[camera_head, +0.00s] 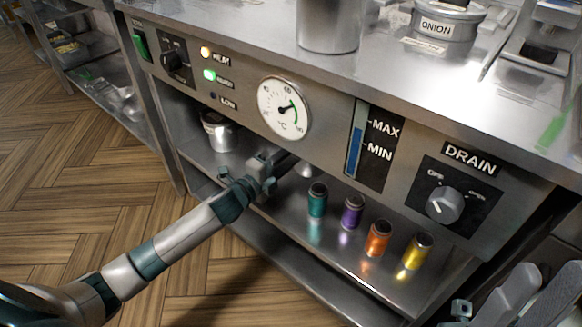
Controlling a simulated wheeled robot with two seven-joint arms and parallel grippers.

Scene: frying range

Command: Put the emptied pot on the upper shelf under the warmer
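A metal pot (217,132) with a pale label stands at the left end of the upper shelf (262,207) under the warmer's front panel (230,80). The panel hides part of its top. My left arm reaches in from the left over this shelf. My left gripper (288,160) is under the panel edge, to the right of the pot and apart from it. Its fingertips are mostly hidden, so its opening is unclear. A small pale rounded object (305,170) shows just beyond it. Grey parts of my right arm show at the lower right; the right gripper's fingers cannot be made out.
Teal (318,199), purple (352,211), orange (377,238) and yellow (418,250) shakers stand along the shelf's right half. A tall metal container (329,25) and a lidded ONION pot (446,22) stand on the countertop. The drain knob (444,204) protrudes at right.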

